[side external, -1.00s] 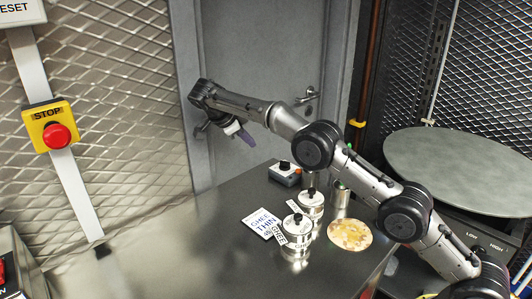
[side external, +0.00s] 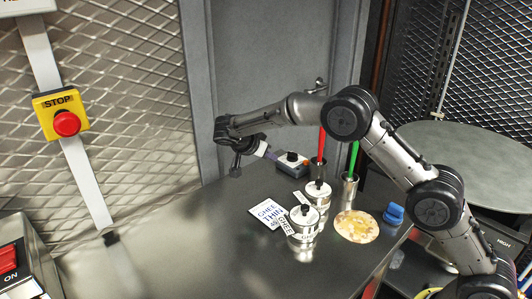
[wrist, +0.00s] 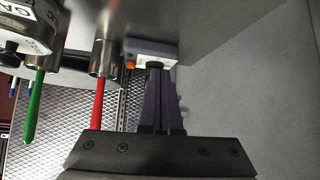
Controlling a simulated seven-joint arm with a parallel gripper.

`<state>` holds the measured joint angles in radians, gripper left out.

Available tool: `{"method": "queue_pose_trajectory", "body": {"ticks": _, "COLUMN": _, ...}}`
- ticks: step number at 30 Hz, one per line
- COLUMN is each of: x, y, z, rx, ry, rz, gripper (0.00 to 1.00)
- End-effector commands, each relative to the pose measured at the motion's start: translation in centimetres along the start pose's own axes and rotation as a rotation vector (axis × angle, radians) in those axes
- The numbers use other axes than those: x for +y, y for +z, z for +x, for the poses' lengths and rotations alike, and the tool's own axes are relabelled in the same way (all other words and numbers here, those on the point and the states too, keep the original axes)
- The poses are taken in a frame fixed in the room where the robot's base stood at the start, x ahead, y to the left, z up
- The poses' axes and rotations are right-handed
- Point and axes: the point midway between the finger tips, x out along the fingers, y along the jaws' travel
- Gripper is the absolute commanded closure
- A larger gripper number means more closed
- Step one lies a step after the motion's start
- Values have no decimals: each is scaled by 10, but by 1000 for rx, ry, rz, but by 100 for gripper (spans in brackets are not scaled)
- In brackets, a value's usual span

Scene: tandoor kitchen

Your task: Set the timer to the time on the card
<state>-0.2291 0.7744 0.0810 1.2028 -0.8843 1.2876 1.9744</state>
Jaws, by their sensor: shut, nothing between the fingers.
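The timer is a small grey box (side external: 290,168) with a black knob on top, at the back of the steel table. In the wrist view its pale body (wrist: 150,48) is ahead of the fingertips, with the dark knob (wrist: 153,66) at their ends. My gripper (side external: 272,154) is shut and empty, its purple fingers pointing at the timer from the left. In the wrist view the gripper (wrist: 156,72) overlaps the knob; I cannot tell whether it touches.
A round flatbread (side external: 356,226) and a blue object (side external: 394,213) lie right. The table's left side is clear.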

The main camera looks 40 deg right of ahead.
Motion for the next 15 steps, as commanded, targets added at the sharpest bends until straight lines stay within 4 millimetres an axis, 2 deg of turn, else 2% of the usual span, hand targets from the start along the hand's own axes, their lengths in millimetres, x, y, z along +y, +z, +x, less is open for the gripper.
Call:
{"method": "queue_pose_trajectory", "body": {"ticks": 1, "x": 1, "y": 0, "z": 12, "rx": 0, "ry": 5, "rz": 0, "gripper": 100}}
{"method": "queue_pose_trajectory", "body": {"ticks": 7, "x": 1, "y": 0, "z": 50, "rx": -1, "ry": 4, "rz": 0, "gripper": 100}}
{"method": "queue_pose_trajectory", "body": {"ticks": 9, "x": 0, "y": -10, "z": 57, "rx": -1, "ry": 2, "rz": 4, "gripper": 100}}
{"method": "queue_pose_trajectory", "body": {"ticks": 15, "x": 0, "y": -23, "z": 71, "rx": 0, "ry": 0, "rz": 2, "gripper": 100}}
